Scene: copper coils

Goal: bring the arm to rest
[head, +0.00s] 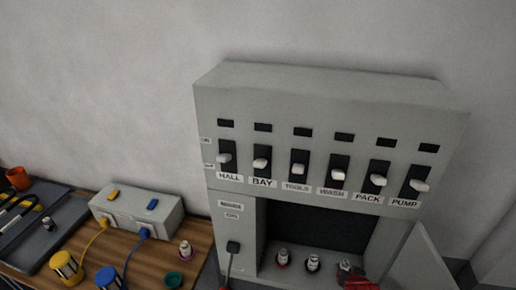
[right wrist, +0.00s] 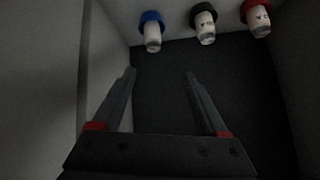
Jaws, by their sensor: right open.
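My right gripper (right wrist: 159,75) is open in the right wrist view, with nothing between its two dark fingers. It points into the open compartment of the grey switch cabinet (head: 325,85). In the head view only a dark and red bit of it shows at the bottom edge, by the right end of the compartment. Beyond the fingertips stand a blue-ringed fuse (right wrist: 152,38), a black-ringed fuse (right wrist: 204,30) and a red-ringed fuse (right wrist: 257,15), apart from the fingers. My left gripper is not in view.
The cabinet door (head: 428,268) stands open at the right. A dark lever (head: 232,248) is left of the compartment.

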